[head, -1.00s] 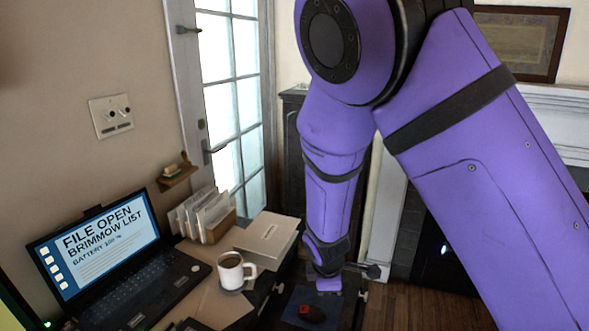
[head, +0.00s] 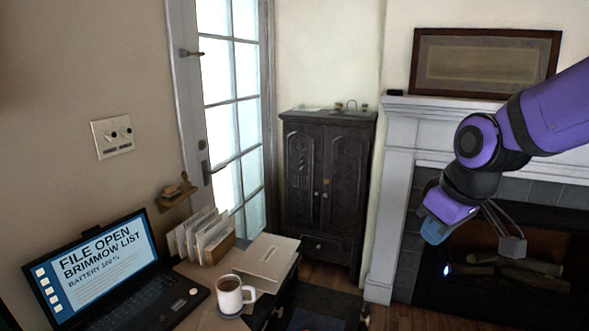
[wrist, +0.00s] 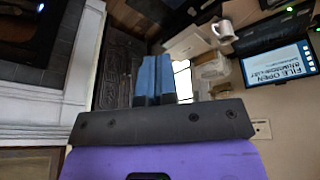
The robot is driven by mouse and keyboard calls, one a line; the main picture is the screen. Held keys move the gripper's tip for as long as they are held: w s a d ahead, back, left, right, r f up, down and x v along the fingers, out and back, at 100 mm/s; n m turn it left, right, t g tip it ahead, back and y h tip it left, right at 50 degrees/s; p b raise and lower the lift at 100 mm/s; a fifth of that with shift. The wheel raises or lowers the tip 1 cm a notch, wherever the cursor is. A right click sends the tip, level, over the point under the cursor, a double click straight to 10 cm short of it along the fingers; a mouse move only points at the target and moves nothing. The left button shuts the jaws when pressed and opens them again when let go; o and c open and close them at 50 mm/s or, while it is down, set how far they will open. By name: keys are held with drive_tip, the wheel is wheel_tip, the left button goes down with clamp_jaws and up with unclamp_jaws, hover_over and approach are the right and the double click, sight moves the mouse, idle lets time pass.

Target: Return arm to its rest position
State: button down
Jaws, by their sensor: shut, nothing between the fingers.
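My purple arm reaches in from the right edge of the head view, in front of the fireplace. My gripper (head: 505,238) hangs below the wrist at its end, in front of the fireplace opening and clear of the desk. In the wrist view, my gripper's blue fingers (wrist: 155,78) lie side by side, closed together with nothing held between them.
A dark cabinet (head: 326,195) stands by the glass door (head: 232,105). The white mantel (head: 400,150) is near my arm.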

drive_tip(key=s+d+r+m, duration=0.3)
drive_tip(key=s+r, duration=0.1)
drive_tip(key=s, duration=0.3)
drive_tip(key=s+d+r+m+t+h, duration=0.1)
drive_tip(key=s+d+r+m, duration=0.2)
drive_tip(key=s, duration=0.4)
drive_tip(key=shift+d+r+t, duration=0.25)
drive_tip(key=shift+r+t, duration=0.05)
drive_tip(key=shift+r, duration=0.1)
